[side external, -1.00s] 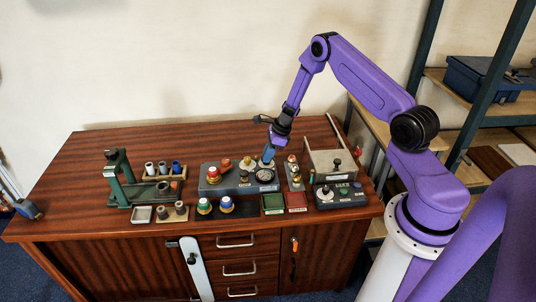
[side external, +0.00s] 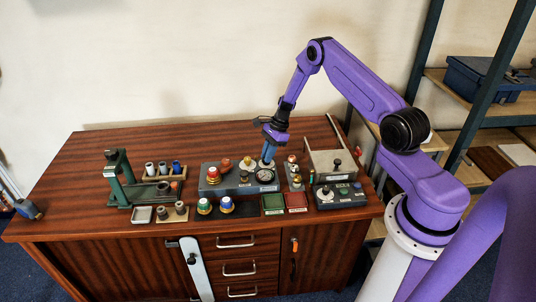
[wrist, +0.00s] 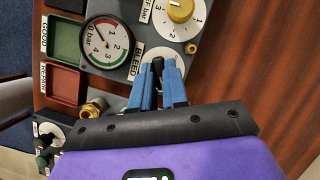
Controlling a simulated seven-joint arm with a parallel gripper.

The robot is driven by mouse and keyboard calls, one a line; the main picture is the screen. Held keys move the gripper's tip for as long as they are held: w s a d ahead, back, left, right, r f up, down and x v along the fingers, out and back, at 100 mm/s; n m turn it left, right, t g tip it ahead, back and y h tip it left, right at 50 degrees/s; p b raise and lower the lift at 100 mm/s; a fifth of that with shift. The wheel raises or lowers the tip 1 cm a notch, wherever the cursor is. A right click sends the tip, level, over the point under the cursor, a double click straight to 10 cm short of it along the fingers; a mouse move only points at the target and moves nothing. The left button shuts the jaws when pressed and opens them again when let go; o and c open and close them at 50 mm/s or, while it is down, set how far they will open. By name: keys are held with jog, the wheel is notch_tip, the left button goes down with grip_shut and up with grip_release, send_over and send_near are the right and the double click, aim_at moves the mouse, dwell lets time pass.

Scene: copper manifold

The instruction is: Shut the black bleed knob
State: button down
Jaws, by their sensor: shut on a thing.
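The black bleed knob (wrist: 157,64) shows in the wrist view between my fingertips, over a pale round plate beside the BLEED label (wrist: 136,62). My gripper (wrist: 157,75) has blue fingers and is shut on the knob. The fingers hide part of it, so how far it is turned cannot be told. In the side view my gripper (side external: 267,160) reaches down to the right part of the grey manifold block (side external: 210,190), and the knob is hidden there. The round pressure gauge (wrist: 104,43) is next to the knob; it also shows in the side view (side external: 265,176).
A yellow knob (wrist: 180,10) sits beyond the bleed knob, and a brass fitting (wrist: 93,108) is left of my fingers. A green tray (side external: 273,204) and a red tray (side external: 296,201) lie in front of the block. A grey box (side external: 332,163) stands close on the right.

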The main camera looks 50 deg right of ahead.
jog(key=n+g, duration=0.1)
jog(key=n, duration=0.2)
jog(key=n+g, duration=0.1)
jog(key=n, duration=0.2)
jog(key=shift+w, duration=0.15)
jog(key=n+g, duration=0.1)
jog(key=n, duration=0.2)
jog(key=n+g+h, duration=0.1)
jog(key=n, duration=0.2)
jog(key=shift+w+n+g, duration=0.1)
jog(key=shift+n+g, duration=0.2)
jog(key=c, duration=1.1)
grip_release()
jog(key=shift+c, duration=0.2)
jog(key=v, duration=1.7)
jog(key=shift+r, duration=0.2)
